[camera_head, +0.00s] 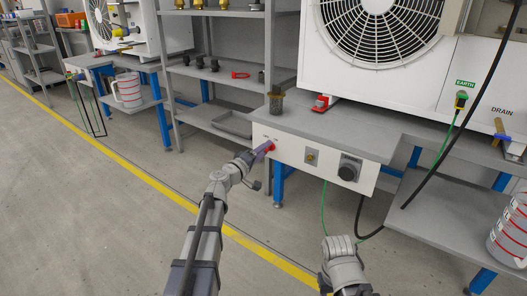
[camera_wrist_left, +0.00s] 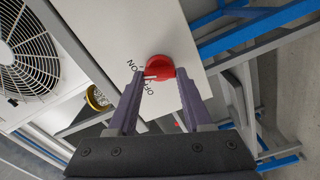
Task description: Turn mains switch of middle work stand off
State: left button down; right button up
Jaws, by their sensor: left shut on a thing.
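The middle work stand has a white front panel (camera_head: 314,156) with a red mains switch (camera_head: 271,147) at its left end. The red switch also shows in the left wrist view (camera_wrist_left: 160,67), with ON and OFF lettering on the white panel beside it. My left gripper (camera_head: 264,150) is at the switch, and in the left wrist view its two purple fingers (camera_wrist_left: 160,76) are closed on either side of the red knob. A white mark shows on the knob near the left finger.
A white fan unit (camera_head: 385,60) stands on the grey bench. A black cable and a green cable hang at the right.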

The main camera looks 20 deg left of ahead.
pick_arm(q)
jog(key=n, duration=1)
jog(key=shift+f, duration=0.15)
jog(key=shift+n, duration=0.3)
dwell(0.3)
jog(key=shift+c, duration=1.6)
grip_release()
jog(key=v, duration=0.8)
